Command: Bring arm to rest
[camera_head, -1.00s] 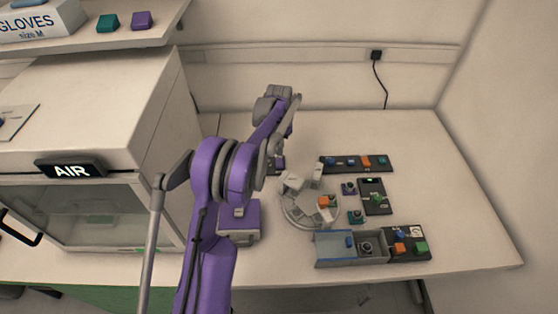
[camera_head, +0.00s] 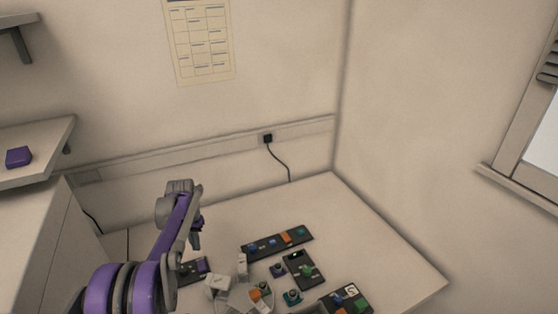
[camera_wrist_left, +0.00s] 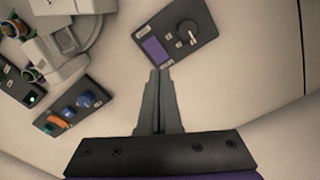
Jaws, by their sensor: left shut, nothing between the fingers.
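My left arm comes in from the lower left in the head view, purple and grey. Its left gripper (camera_head: 196,240) points down over the back of the bench (camera_head: 340,215). In the left wrist view the two grey fingers of the gripper (camera_wrist_left: 157,75) are together with nothing between them. Their tips show just below a dark control box (camera_wrist_left: 175,38) with a purple screen and a round knob. I cannot tell the height of the tips above the bench. My right gripper does not show in either view.
A dark panel with coloured knobs (camera_head: 278,243) lies at the back. A smaller panel (camera_head: 300,269) and a white round device (camera_head: 240,296) are nearer. Another panel (camera_head: 345,300) stands at the front right. A shelf holds a purple block (camera_head: 18,157). The bench's right side is clear.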

